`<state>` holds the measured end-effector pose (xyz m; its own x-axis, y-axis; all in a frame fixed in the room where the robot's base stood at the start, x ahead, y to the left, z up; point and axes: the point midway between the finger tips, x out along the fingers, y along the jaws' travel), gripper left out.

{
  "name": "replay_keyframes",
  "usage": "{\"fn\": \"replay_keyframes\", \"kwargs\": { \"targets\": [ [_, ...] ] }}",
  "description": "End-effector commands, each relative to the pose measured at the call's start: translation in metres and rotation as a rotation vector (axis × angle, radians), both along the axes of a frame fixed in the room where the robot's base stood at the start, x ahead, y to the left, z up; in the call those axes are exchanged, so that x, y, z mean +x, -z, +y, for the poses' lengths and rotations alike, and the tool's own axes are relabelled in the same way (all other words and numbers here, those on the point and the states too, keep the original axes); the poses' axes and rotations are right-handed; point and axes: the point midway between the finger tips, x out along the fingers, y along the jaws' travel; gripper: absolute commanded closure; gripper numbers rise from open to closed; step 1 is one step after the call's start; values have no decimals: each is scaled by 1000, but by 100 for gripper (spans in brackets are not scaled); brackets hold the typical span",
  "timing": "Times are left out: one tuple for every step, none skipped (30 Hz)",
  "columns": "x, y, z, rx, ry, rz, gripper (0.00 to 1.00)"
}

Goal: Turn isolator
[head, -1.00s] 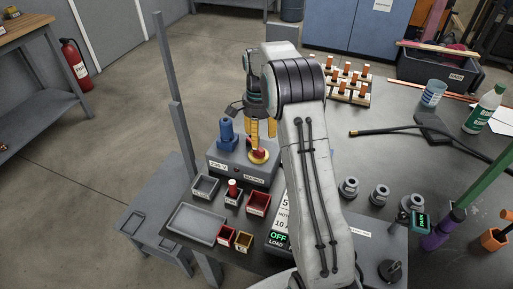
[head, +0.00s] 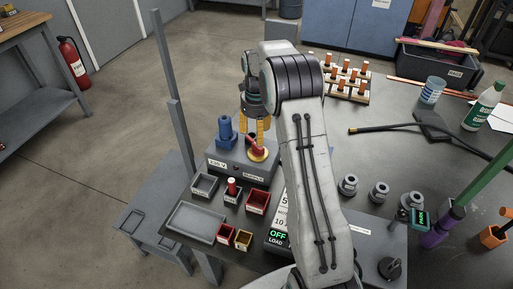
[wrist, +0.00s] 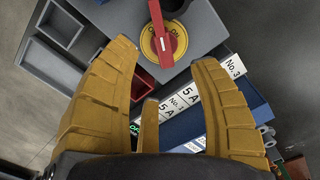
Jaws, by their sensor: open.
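The isolator is a red handle on a round yellow plate (head: 262,155), mounted on top of a grey box (head: 225,160). In the wrist view the red handle (wrist: 160,30) lies across the yellow plate, near the top of the picture, running nearly up and down. My gripper (head: 254,131) is close above the isolator in the head view, its yellow fingers apart. In the wrist view my gripper (wrist: 163,56) is open, with the handle beyond and between its fingertips and nothing held. Whether a finger touches the handle cannot be told.
A blue plug-like part (head: 226,132) stands on the same box, left of the isolator. Small grey and red trays (head: 257,202) sit in front. A display reading OFF (head: 278,236) is partly hidden by my arm. A grey post (head: 175,100) rises at the left.

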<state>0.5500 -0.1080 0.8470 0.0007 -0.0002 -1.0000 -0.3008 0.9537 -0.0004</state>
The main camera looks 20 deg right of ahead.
Motion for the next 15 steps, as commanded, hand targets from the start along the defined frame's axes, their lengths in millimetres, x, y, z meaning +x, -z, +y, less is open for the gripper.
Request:
{"fn": "replay_keyframes", "kwargs": {
  "targets": [
    [0,1,0,0,19,0,44],
    [0,1,0,0,30,1,44],
    [0,3,0,1,39,1,44],
    [0,5,0,1,45,1,44],
    [0,8,0,0,48,2,44],
    [-1,12,0,1,52,4,44],
    [-1,15,0,1,53,4,44],
    [-1,18,0,1,53,3,44],
    [-1,23,0,1,53,3,44],
    [-1,27,0,1,52,4,44],
    [-1,31,0,1,52,4,44],
    [-1,36,0,1,52,4,44],
    [-1,40,0,1,52,4,44],
    [-1,44,0,1,51,4,44],
    [-1,48,0,1,51,3,44]
  ]
}}
